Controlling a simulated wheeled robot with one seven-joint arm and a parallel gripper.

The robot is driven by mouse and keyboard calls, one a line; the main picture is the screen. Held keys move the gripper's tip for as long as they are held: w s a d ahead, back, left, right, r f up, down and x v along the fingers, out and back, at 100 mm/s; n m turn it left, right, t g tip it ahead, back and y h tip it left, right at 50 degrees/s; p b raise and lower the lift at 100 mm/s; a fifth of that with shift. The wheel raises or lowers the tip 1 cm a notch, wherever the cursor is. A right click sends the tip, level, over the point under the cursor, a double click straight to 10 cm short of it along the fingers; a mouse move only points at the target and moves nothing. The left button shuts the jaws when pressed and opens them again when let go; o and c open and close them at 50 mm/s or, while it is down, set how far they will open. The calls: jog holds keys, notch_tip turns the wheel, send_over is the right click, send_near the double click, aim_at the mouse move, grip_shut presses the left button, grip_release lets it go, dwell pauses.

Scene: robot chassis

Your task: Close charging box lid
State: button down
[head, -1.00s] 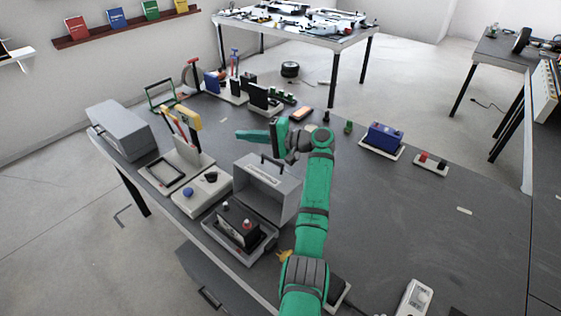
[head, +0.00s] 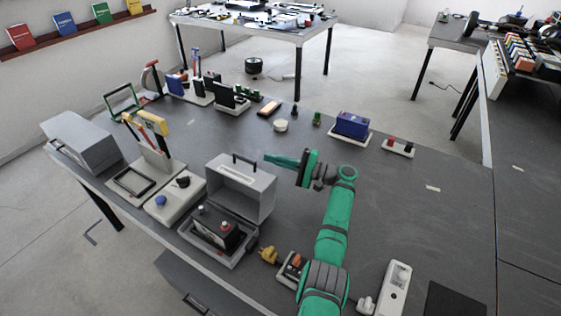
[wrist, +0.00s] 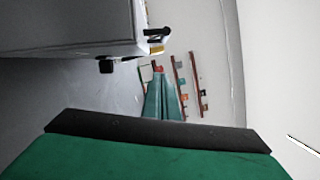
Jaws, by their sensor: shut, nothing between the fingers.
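The charging box is a grey case with its lid (head: 258,198) standing open, raised upright with a dark handle on its top edge. Its tray (head: 238,263) holds a black battery-like block (head: 222,232) with red and white knobs. My gripper (head: 268,159) is shut and empty, its green fingers pointing left. It is near the lid's upper right edge, on the far side in the head view; contact is not visible. In the wrist view my shut fingers (wrist: 163,98) point away, and a grey panel, apparently the lid (wrist: 65,28), fills the upper left.
A white switch panel (head: 170,204) and a stand with yellow and red tools (head: 155,165) stand left of the box. A closed grey case (head: 85,140) is at the far left. A yellow plug (head: 268,254) lies right of the tray.

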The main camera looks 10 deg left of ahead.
jog(key=s+a+r, duration=0.1)
jog(key=s+a, duration=0.2)
jog(key=a, duration=0.2)
jog(key=shift+a+r, duration=0.3)
jog(key=shift+r, duration=0.05)
jog(key=shift+s+r, duration=0.1)
jog(key=shift+r, duration=0.05)
dwell(0.4)
